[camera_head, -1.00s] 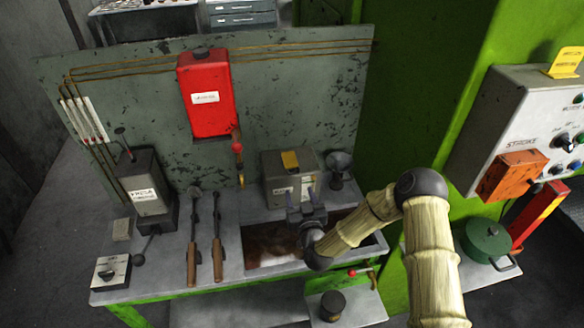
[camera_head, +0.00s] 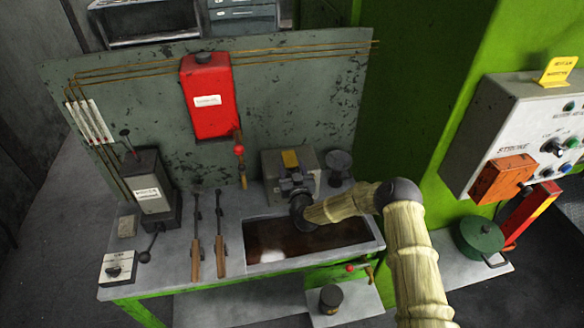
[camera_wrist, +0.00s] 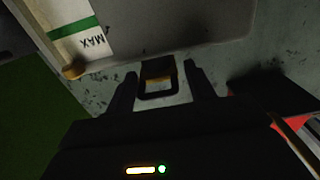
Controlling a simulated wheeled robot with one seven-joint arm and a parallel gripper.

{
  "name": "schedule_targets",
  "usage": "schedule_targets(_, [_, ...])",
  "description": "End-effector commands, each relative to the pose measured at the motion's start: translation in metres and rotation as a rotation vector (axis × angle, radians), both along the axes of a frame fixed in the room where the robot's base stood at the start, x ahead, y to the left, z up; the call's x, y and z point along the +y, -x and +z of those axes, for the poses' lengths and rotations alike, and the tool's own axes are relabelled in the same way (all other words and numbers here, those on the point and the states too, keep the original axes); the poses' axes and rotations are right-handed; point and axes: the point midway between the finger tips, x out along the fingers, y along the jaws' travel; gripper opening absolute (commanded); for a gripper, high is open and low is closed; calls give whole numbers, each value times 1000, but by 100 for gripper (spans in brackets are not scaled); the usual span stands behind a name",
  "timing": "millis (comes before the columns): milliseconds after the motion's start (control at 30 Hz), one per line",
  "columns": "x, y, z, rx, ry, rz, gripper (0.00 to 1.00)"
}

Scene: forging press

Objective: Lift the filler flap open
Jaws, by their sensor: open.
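A grey box (camera_head: 312,172) stands on the bench against the back panel, with a yellow patch (camera_head: 290,159) on its upper part that looks like the filler flap. My gripper (camera_head: 292,178) is right at this box, just below the yellow patch, and covers part of its front. In the wrist view, my gripper (camera_wrist: 160,70) is open. A small dark frame with a yellow-orange edge (camera_wrist: 157,80) lies between its fingers, apparently the flap or its handle. I cannot tell whether the fingers touch it. The grey box's wall (camera_wrist: 190,25) and a MAX label (camera_wrist: 92,42) show above.
A red tank (camera_head: 207,95) hangs on the back panel, with a hanging valve (camera_head: 239,152) left of the box. Below my gripper is a trough of brown liquid (camera_head: 300,238). Two long-handled tools (camera_head: 208,245) lie to the left. A dark round-topped fixture (camera_head: 339,165) stands right of the box.

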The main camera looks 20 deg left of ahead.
Motion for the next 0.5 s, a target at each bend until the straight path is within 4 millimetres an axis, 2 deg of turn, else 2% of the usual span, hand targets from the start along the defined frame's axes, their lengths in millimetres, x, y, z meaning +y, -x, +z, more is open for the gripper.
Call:
schedule_targets(333, [1, -2, -1, 1, 1, 0, 52])
schedule_targets(500, [2, -2, 0, 1, 0, 1, 19])
